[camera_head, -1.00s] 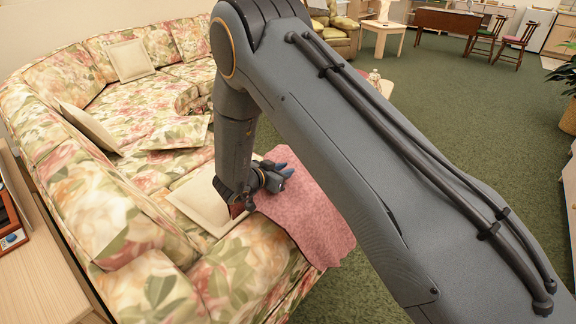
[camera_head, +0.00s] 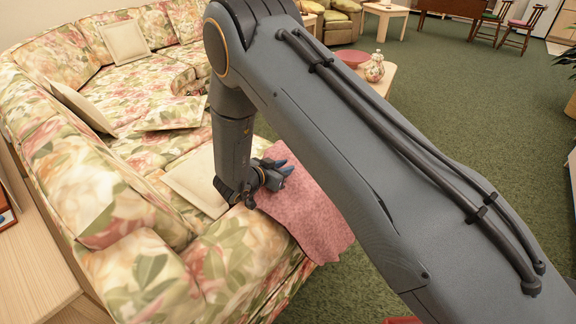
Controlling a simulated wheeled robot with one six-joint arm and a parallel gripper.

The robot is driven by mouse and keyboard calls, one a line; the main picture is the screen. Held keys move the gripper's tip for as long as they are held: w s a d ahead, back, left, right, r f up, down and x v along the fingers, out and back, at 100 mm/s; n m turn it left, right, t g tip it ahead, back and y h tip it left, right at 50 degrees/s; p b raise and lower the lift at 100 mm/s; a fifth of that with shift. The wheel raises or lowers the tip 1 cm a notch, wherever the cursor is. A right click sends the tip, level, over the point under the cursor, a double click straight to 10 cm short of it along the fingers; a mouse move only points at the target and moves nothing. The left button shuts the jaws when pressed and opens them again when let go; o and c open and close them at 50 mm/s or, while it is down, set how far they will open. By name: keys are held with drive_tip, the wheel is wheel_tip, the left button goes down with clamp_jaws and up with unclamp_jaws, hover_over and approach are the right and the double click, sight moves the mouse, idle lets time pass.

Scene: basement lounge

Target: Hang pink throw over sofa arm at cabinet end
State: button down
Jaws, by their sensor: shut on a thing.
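The pink throw (camera_head: 308,215) lies over the near end of the floral sofa (camera_head: 95,180), beside the sofa arm (camera_head: 228,255), and its lower edge hangs down over the front side toward the carpet. My gripper (camera_head: 280,175) has blue fingertips and is shut on the throw near its upper edge. My arm hides part of the throw and of the seat behind it. A wooden cabinet (camera_head: 40,255) stands at the left, close to this end of the sofa.
A cream cushion (camera_head: 190,185) lies on the seat just left of my gripper. A low table with a patterned vase (camera_head: 374,68) and a pink bowl (camera_head: 352,58) stands beyond my arm. Green carpet (camera_head: 440,110) is open to the right.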

drive_tip(key=c, duration=1.4)
unclamp_jaws()
drive_tip(key=v, duration=0.7)
drive_tip(key=shift+s+a+r+b, duration=0.2)
drive_tip(key=shift+s+a+b, duration=0.05)
drive_tip(key=shift+s+b, duration=0.05)
